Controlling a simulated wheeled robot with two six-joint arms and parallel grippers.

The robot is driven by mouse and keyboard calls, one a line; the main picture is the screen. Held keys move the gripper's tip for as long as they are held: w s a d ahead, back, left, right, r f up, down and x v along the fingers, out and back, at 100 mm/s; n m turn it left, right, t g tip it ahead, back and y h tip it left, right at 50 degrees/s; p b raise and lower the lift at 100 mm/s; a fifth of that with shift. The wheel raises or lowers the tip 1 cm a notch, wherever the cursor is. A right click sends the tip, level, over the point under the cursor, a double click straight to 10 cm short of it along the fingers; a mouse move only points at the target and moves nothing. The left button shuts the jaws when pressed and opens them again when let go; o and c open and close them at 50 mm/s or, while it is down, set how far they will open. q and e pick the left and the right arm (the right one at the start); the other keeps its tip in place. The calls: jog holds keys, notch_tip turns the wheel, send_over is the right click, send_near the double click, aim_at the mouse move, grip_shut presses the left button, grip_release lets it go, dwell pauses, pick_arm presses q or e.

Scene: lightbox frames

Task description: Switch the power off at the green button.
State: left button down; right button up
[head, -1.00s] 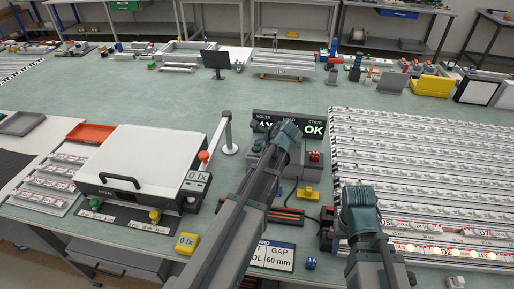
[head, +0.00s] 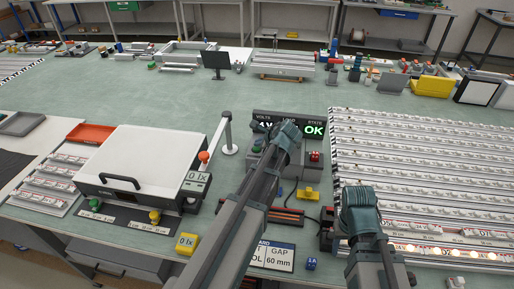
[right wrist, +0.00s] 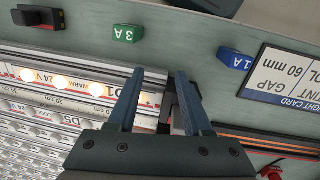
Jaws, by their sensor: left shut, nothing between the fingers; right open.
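A green button (head: 257,145) sits on the left part of a dark power unit (head: 262,160) in the head view. A display (head: 313,130) behind it shows a green "OK" under STATE; its VOLTS part is partly covered. My left gripper (head: 288,130) is over the unit, just right of the green button, in front of the display. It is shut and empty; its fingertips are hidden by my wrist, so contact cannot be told. My right gripper (head: 358,194) is over the front of the light strips. The right wrist view shows its fingers (right wrist: 160,74) apart and empty.
A red button (head: 314,156) is on the unit's right. A closed white-lidded box (head: 145,160) stands left, with green and yellow knobs. A thin post (head: 228,135) rises between box and unit. Light strips (head: 420,165) fill the right.

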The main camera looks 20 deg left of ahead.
jog(key=shift+f, duration=0.1)
dwell(0.4)
pick_arm(q)
jog(key=shift+f+b, duration=0.45)
jog(key=shift+b, duration=0.05)
pick_arm(e)
jog(key=shift+f, duration=0.4)
pick_arm(q)
jog(key=shift+r, duration=0.15)
pick_arm(e)
jog(key=shift+r, duration=0.15)
pick_arm(q)
jog(key=shift+r+p, duration=0.3)
jog(key=shift+p, duration=0.2)
pick_arm(e)
jog(key=shift+r, duration=0.35)
pick_arm(q)
notch_tip(320, 180, up, 6)
jog(key=p, duration=0.6)
jog(key=shift+r, duration=0.1)
pick_arm(e)
notch_tip(320, 180, up, 6)
